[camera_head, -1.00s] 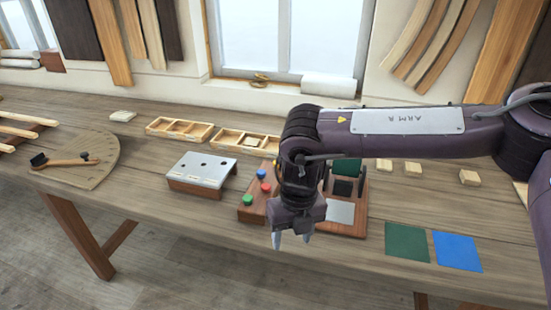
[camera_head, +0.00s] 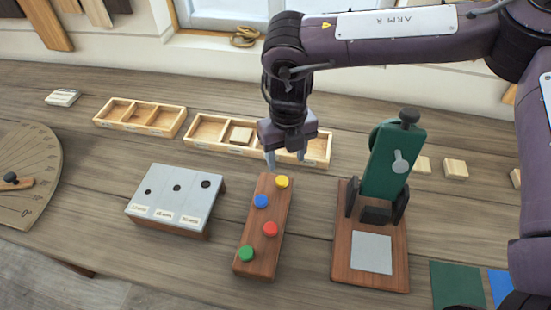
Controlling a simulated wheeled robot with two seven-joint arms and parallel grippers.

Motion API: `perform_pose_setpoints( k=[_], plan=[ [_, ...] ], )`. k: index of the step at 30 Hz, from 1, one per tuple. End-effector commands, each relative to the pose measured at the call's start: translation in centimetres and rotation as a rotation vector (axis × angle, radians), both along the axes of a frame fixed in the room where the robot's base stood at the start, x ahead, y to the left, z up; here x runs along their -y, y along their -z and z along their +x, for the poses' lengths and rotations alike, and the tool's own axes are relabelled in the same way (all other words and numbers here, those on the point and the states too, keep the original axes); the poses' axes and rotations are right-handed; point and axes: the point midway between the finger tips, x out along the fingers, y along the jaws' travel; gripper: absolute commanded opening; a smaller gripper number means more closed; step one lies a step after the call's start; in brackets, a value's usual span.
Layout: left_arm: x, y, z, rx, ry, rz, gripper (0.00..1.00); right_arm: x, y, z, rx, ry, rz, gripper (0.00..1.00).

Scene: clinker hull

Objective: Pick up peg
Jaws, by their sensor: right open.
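From back to front these are the yellow peg (camera_head: 282,182), the blue peg (camera_head: 261,201), the red peg (camera_head: 270,229) and the green peg (camera_head: 246,253). My right gripper (camera_head: 286,162) points down near the back end of the block, close to the yellow peg in the picture. Its fingers are apart with nothing between them. I cannot tell its exact height above the peg. My left gripper is out of view.
A grey-topped stand with holes (camera_head: 157,199) is left of the block. A green device on a wooden base (camera_head: 345,265) stands to the right. Divided wooden trays (camera_head: 205,145) lie behind. A green square (camera_head: 457,284) lies at the front right.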

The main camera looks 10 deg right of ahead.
Motion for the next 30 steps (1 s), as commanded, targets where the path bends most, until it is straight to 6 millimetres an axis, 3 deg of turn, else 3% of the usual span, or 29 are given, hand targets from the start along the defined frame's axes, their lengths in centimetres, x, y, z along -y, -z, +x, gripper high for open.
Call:
perform_pose_setpoints(
  k=[6,10,14,19,23,27,30],
  plan=[
    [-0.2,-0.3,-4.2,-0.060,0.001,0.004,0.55,-0.1,1.8,-0.1,-0.004,-0.001,-0.002,0.53],
    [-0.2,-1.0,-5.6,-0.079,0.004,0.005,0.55,-0.3,3.1,-0.1,-0.003,-0.001,-0.003,0.53],
    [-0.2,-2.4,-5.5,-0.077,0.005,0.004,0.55,-0.8,4.8,-0.1,-0.004,-0.002,-0.004,0.53],
    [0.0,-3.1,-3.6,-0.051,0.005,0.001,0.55,-0.8,7.2,0.0,-0.002,0.000,-0.002,0.53],
    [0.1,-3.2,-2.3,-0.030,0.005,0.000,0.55,-0.9,7.8,0.0,0.000,0.000,0.000,0.53],
    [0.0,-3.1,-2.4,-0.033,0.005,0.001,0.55,-0.9,7.8,0.0,0.000,0.000,0.000,0.53],
    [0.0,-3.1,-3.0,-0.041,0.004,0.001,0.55,-0.9,7.8,0.0,0.000,0.000,0.000,0.43]
  ],
)
